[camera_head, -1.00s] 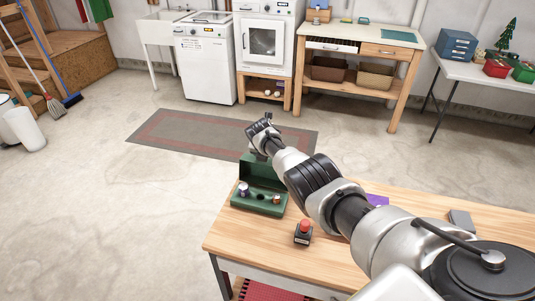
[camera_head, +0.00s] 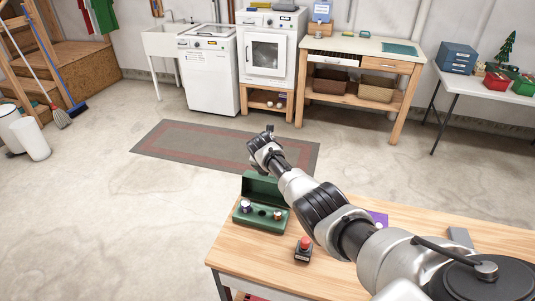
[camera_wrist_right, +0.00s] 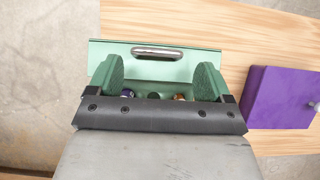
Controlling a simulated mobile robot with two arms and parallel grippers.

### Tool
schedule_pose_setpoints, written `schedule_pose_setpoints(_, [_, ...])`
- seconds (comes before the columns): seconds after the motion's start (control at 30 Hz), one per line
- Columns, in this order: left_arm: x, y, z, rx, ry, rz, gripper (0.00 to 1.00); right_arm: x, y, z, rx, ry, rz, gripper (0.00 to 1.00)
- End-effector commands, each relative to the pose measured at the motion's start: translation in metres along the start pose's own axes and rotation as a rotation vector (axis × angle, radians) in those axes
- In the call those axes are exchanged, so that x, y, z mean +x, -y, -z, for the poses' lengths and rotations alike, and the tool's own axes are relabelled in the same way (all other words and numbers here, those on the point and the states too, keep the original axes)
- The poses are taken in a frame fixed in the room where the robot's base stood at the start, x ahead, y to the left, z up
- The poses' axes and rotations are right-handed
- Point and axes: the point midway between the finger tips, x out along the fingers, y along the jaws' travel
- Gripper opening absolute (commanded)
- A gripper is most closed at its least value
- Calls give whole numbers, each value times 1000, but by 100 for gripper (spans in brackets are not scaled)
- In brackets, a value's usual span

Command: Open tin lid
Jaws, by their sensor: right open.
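A green tin (camera_head: 262,222) stands near the left end of the wooden table, its lid (camera_head: 262,186) swung up at the back edge. Small items, one purple and one orange-brown, sit inside. The lid (camera_wrist_right: 205,56) also shows in the right wrist view, with a silver handle (camera_wrist_right: 157,53) on it. My right gripper (camera_head: 268,138) is over the lid in the head view. In the wrist view my right gripper (camera_wrist_right: 161,64) has its two fingers wide apart, with nothing gripped. Its housing hides most of the tin's inside. My left gripper is not in view.
A small black block with a red button (camera_head: 304,243) stands on the table (camera_head: 245,258) in front of the tin. A purple box (camera_wrist_right: 283,97) lies to the right. A grey object (camera_head: 460,237) lies further right.

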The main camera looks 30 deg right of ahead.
Motion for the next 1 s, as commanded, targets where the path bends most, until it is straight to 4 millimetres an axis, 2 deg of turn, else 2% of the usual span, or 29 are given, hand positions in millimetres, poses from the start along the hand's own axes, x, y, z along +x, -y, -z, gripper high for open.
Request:
schedule_pose_setpoints(0.1, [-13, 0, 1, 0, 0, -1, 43, -20, 1, -1, -2, 1, 0, 80])
schedule_pose_setpoints(0.5, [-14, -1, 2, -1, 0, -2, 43, -62, 2, -1, -1, 3, 2, 80])
schedule_pose_setpoints(1.0, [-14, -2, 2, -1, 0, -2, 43, -68, 2, -1, 0, 1, 2, 80])
